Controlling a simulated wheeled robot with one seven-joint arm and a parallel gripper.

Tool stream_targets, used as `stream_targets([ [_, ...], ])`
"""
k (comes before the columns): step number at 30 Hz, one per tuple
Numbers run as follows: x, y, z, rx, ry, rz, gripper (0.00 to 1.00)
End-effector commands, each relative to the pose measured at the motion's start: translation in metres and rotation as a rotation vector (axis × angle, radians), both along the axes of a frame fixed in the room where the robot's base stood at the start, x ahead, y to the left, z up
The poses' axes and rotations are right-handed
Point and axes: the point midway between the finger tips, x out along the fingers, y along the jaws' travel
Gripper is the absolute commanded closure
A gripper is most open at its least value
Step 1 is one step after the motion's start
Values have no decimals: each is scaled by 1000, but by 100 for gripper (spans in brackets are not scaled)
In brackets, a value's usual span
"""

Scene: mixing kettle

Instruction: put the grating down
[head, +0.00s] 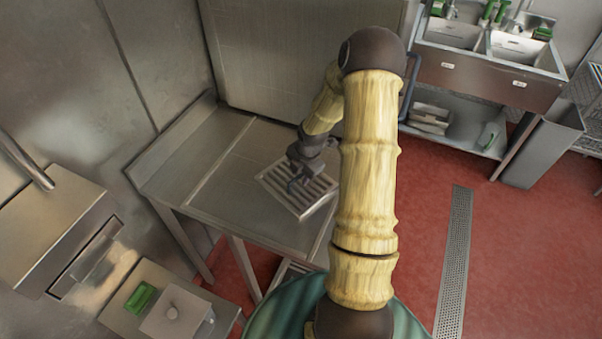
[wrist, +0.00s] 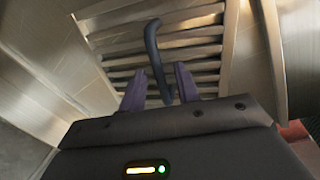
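The grating (head: 318,192), a square metal frame with parallel slats, appears flat on the steel table; whether it fully touches the top is hard to tell. It also shows in the wrist view (wrist: 200,42). My gripper (head: 298,182) is over its middle, pointing down. In the wrist view, a dark curved handle or hook (wrist: 153,46) runs between the two purple fingers (wrist: 161,80). Gaps show on both sides of it, so the fingers look open around it. My arm hides the grating's right corner in the head view.
The steel table (head: 240,205) has free room left of the grating, with a raised back edge. A second slatted piece (head: 285,273) sits lower, under the table. A sink unit (head: 490,70) stands at the back right. The red floor (head: 410,200) has a drain strip (head: 455,265).

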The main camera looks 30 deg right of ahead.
Motion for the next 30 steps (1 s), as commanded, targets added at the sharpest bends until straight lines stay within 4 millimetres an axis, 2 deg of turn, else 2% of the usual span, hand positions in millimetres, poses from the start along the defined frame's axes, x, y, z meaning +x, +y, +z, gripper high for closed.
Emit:
stream_targets([
  [5,0,0,2,0,-1,0,68],
  [10,-3,-2,15,0,-2,-2,68],
  [24,-21,-7,100,-2,-3,-3,68],
  [30,-24,-7,117,0,-1,-1,68],
])
